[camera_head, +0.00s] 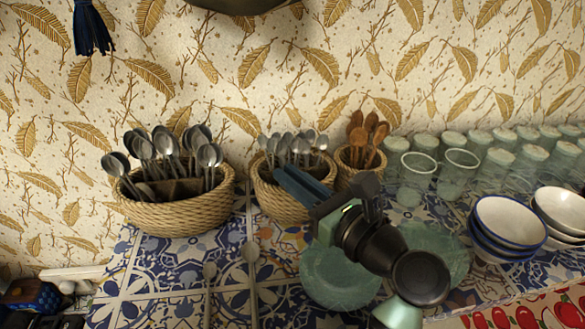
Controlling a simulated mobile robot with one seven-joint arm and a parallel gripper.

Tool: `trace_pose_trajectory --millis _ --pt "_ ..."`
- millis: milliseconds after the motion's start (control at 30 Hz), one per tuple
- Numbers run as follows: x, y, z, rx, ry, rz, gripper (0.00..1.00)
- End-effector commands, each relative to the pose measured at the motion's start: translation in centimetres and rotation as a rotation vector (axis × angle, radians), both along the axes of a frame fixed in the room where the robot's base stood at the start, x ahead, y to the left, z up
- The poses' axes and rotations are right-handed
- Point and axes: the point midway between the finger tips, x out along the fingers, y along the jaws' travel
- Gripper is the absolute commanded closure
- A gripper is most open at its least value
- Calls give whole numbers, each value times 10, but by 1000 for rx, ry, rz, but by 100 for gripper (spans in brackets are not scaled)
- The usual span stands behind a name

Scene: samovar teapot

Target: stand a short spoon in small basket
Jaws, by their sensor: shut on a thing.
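The small woven basket (275,203) stands in the middle of the counter near the wall. Several short metal spoons (295,142) stand in it with their bowls up. My gripper (287,178) is over this basket's front rim, its blue fingers pointing up and left. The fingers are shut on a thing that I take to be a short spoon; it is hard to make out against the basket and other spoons.
A larger basket (170,215) of long metal spoons stands left. A smaller basket (344,180) of wooden spoons stands right. Green glass plates (325,280) lie under my arm. Glasses (417,170) and bowls (508,222) fill the right side.

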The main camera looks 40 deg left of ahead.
Motion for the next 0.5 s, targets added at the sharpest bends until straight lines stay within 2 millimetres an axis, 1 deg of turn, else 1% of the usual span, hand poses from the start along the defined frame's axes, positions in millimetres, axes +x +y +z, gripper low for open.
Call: trace_pose_trajectory --millis 300,333,500 --pt "0 0 -2 1 0 0 100" --pt "0 0 -2 1 0 0 83" --pt "0 0 -2 0 0 0 53"
